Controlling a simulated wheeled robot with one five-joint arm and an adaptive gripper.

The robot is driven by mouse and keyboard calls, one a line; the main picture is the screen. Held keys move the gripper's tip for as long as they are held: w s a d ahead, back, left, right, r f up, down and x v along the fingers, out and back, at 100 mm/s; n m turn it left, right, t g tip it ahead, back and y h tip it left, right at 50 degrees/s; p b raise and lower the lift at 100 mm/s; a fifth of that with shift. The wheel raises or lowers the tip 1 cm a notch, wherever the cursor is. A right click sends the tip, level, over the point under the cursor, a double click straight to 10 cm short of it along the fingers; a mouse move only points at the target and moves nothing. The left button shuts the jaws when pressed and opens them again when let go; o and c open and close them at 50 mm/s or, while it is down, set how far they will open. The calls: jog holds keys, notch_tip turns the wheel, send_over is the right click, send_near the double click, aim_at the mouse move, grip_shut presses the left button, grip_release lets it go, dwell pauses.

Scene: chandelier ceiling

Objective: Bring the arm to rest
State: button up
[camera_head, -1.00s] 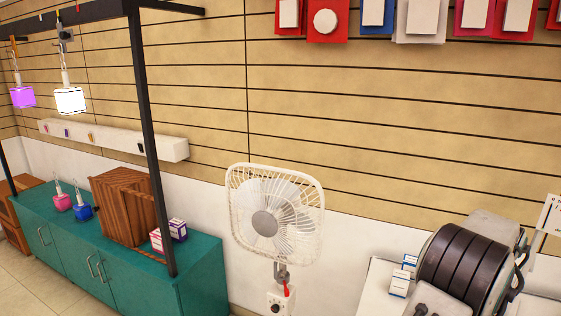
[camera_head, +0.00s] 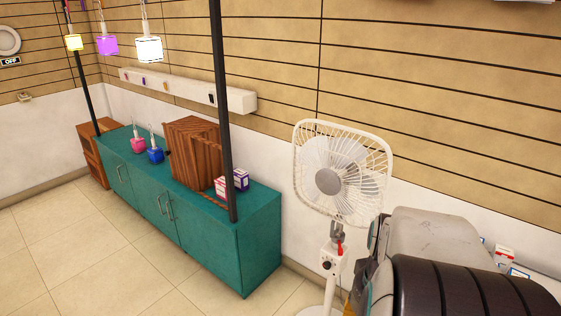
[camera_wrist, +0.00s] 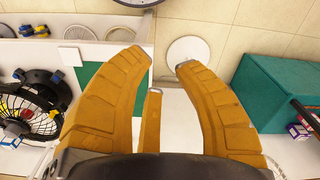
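My gripper (camera_wrist: 162,62) shows in the wrist view with its orange ribbed fingers spread apart and nothing between their tips. A shorter third finger shows between the two long ones. The wrist camera looks down past the fingers at the tiled floor, with a white disc (camera_wrist: 188,50) beyond the tips. In the head view, my dark ribbed arm fills the lower right corner, with a small orange sliver at its left edge. The rest of the gripper is hidden there.
A white standing fan (camera_head: 343,172) is close beside my arm in the head view. A teal cabinet (camera_head: 252,240) with a wooden box (camera_head: 190,150) and lamps on it stands further left. It also shows in the wrist view (camera_wrist: 268,88). Tiled floor (camera_head: 90,250) is open at left.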

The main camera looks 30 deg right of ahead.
jog(key=w+a+r+n+t, duration=0.2)
jog(key=a+n, duration=0.2)
jog(key=a, duration=0.3)
jog(key=w+a+r+n+t, duration=0.1)
jog(key=w+a+r+n, duration=0.1)
jog(key=a+n, duration=0.3)
jog(key=shift+w+a+r+t, duration=0.15)
jog(key=shift+a+r+t, duration=0.4)
jog(key=shift+a, duration=0.75)
